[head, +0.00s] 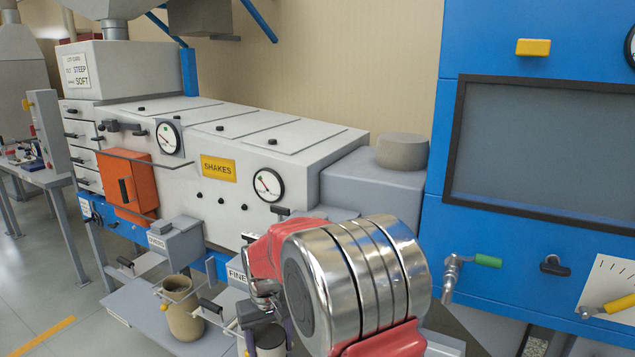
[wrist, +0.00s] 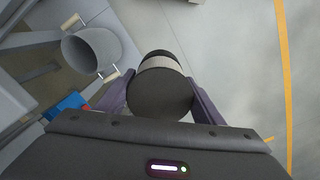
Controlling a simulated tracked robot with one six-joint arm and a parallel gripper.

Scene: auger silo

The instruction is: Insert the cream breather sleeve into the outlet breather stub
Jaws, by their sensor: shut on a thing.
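My gripper (wrist: 160,82) is shut on a short round piece, which I take to be the cream breather sleeve (wrist: 158,63). In the wrist view it has a wide dark near end, a pale cream band and a dark far end, with one finger on each side. In the head view the sleeve (head: 271,352) shows low in the picture, dark on top and pale below, partly cut off by the frame edge and beside my arm. It looks held clear above the floor. I cannot make out the outlet breather stub in either view; my arm hides part of the machine.
A blue cabinet (head: 440,190) is at right. Floor at the wrist view's right is clear.

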